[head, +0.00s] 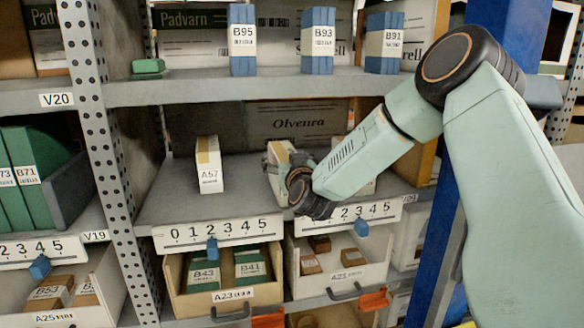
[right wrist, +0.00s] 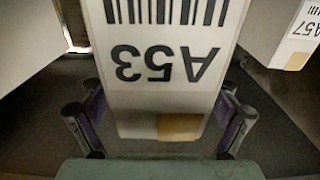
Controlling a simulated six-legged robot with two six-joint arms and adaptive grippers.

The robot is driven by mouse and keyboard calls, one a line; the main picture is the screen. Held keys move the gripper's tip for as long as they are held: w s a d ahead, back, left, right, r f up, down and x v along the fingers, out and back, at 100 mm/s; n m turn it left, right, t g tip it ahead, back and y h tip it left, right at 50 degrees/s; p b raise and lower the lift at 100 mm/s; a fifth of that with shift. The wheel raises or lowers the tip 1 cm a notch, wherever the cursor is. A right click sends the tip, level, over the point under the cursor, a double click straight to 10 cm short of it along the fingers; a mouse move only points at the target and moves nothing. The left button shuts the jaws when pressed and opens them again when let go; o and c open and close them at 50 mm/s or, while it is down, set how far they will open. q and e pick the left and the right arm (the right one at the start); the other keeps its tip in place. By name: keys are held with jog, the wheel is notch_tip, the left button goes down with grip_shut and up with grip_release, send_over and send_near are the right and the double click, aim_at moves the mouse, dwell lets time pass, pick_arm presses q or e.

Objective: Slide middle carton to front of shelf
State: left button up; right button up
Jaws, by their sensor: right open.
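The middle carton (head: 279,150) is white with a tan strip and stands on the middle shelf, largely hidden behind my right gripper (head: 283,166). In the right wrist view the carton (right wrist: 160,90) shows upside down with the label A53 and a barcode. The right gripper's fingers (right wrist: 160,125) are open, one on each side of the carton, with a visible gap on both sides. Carton A57 (head: 209,165) stands to the left on the same shelf and also shows in the right wrist view (right wrist: 303,32). My left gripper is not in view.
Another carton (head: 366,183) stands to the right, partly behind my right arm. A number strip (head: 219,232) runs along the shelf's front edge with a blue slider (head: 212,249). An Olvena box (head: 297,121) stands behind. The shelf between A57 and the middle carton is bare.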

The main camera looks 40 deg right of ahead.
jog(key=v, duration=1.1)
jog(key=shift+s, duration=0.15)
jog(key=shift+w+d, duration=0.1)
jog(key=shift+w, duration=0.1)
jog(key=x, duration=1.1)
jog(key=shift+w+d, duration=0.15)
jog(key=shift+w, duration=0.2)
jog(key=shift+s+a, duration=0.2)
jog(key=shift+a, duration=0.05)
